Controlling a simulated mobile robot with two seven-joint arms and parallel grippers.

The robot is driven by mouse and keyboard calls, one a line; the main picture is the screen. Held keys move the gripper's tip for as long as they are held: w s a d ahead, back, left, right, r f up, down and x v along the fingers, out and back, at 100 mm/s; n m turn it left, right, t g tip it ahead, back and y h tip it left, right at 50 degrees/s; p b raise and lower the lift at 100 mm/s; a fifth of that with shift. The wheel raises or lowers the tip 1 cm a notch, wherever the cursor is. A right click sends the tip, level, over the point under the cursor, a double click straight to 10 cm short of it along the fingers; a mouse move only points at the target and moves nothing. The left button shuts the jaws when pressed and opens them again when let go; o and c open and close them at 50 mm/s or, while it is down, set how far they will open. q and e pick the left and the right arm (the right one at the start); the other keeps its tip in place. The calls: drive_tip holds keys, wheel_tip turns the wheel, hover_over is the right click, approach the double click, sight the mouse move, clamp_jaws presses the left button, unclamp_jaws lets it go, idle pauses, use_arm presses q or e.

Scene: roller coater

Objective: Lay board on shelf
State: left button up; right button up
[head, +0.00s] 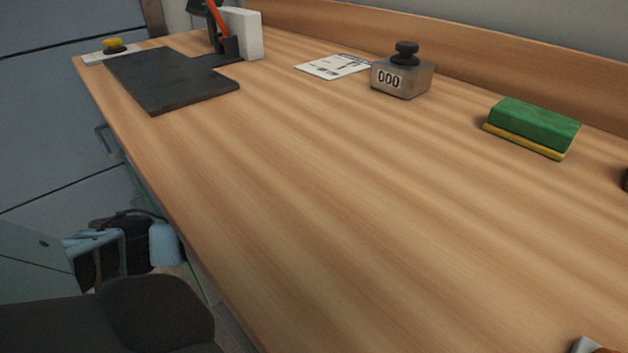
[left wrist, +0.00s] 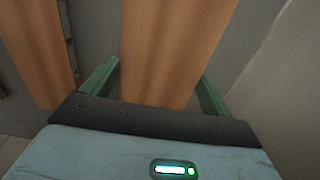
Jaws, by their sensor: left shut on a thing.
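A wood-grained board (left wrist: 178,45) runs up the middle of the left wrist view, between the two green fingers of my left gripper (left wrist: 158,78). The gripper is shut on it. The board's far end runs out of the top of that view. In the head view, the light blue parts of my left arm (head: 165,243) show low beside the bench's left edge; its fingertips and the board cannot be made out there. I cannot identify a shelf in either view. My right gripper is not in view.
The wooden bench top (head: 330,190) is mostly clear. Another wooden surface (left wrist: 40,45) shows left of the board.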

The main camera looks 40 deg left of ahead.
use_arm(q)
drive_tip(key=shift+w, duration=0.4)
drive_tip(key=shift+f+b, duration=0.5)
drive_tip(key=shift+f, duration=1.25)
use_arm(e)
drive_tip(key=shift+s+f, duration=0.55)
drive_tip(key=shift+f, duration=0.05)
use_arm(q)
drive_tip(key=shift+f, duration=0.1)
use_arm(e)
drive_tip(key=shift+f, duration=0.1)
use_arm(q)
drive_tip(key=o, duration=0.8)
drive_tip(key=shift+f, duration=0.1)
drive_tip(key=shift+c, duration=0.2)
drive_tip(key=shift+o, duration=1.4)
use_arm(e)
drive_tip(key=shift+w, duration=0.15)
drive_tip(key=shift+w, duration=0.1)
